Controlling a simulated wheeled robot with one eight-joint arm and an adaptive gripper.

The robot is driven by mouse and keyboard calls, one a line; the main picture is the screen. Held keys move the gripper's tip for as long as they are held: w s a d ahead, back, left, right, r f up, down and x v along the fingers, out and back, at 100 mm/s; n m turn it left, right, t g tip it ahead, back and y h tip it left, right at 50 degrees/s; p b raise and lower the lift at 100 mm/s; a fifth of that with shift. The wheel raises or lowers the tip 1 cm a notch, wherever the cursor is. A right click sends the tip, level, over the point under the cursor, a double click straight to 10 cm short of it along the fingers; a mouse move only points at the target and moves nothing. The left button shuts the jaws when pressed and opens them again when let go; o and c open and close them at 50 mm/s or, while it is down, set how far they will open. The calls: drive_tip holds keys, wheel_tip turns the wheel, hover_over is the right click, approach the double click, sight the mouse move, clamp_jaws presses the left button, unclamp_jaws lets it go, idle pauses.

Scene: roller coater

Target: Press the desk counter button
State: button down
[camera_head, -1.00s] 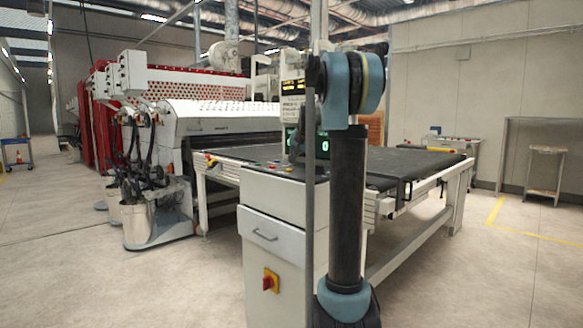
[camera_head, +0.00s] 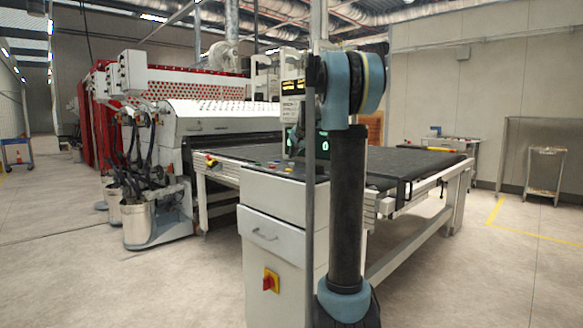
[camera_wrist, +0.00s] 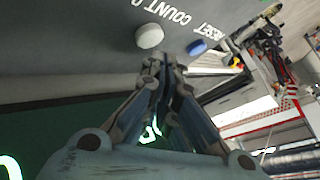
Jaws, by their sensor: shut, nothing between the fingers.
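In the wrist view, the dark counter panel carries a round white button (camera_wrist: 149,36) near lettering that reads "COUNT", partly cut off. A blue button (camera_wrist: 197,47) sits to its right by the word "RESET". My gripper (camera_wrist: 163,58) is shut and empty, its fingertips in the picture just below and right of the white button. I cannot tell whether they touch it. A green counter display (camera_wrist: 60,135) lies partly behind the fingers. In the head view, the counter display (camera_head: 322,145) shows a 0 beside my arm, which hides the gripper and the buttons.
A white cabinet (camera_head: 272,207) with a red and yellow switch (camera_head: 271,281) stands below the counter. A dark conveyor table (camera_head: 420,163) extends to the right. The roller machine (camera_head: 215,118) stands behind on the left. Open floor lies at the left and right.

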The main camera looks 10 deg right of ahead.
drive_tip(key=shift+r, duration=2.5)
